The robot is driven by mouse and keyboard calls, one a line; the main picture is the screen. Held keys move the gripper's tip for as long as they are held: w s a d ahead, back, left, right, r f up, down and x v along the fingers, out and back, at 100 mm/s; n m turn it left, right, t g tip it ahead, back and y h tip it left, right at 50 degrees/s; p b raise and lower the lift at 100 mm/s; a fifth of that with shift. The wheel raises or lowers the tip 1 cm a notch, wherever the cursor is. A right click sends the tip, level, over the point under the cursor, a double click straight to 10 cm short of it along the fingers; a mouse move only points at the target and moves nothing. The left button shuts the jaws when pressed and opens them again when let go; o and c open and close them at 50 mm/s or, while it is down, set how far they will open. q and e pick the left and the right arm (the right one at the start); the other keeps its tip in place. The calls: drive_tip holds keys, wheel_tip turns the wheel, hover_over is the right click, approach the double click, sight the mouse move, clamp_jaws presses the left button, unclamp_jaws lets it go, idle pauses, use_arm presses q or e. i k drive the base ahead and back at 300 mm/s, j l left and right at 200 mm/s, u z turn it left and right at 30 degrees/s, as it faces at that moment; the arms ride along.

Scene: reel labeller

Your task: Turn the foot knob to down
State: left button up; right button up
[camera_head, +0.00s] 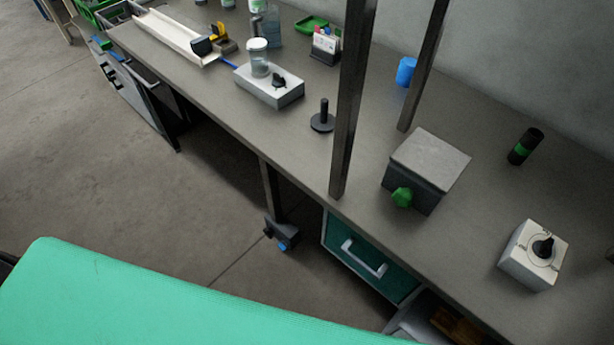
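Low beneath the bench, by a bench leg, a small dark unit (283,233) carries a blue knob (282,246). It sits near the floor, so it may be the foot knob, but no label is readable. Its setting cannot be made out at this size. Other knobs sit on the bench top: a green knob (402,197) on the front of a grey box (428,162), a black knob (543,246) on a white box (522,268), and a black knob (279,81) on a pale block (268,98). Neither of my grippers is in view.
The grey bench top (480,190) runs diagonally, with dark uprights (350,100) rising from it. A teal drawer (370,262) with a pale handle is right of the low unit. Open floor (130,190) lies left of the bench.

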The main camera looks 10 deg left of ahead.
sight(270, 233)
drive_tip(key=u, duration=0.7)
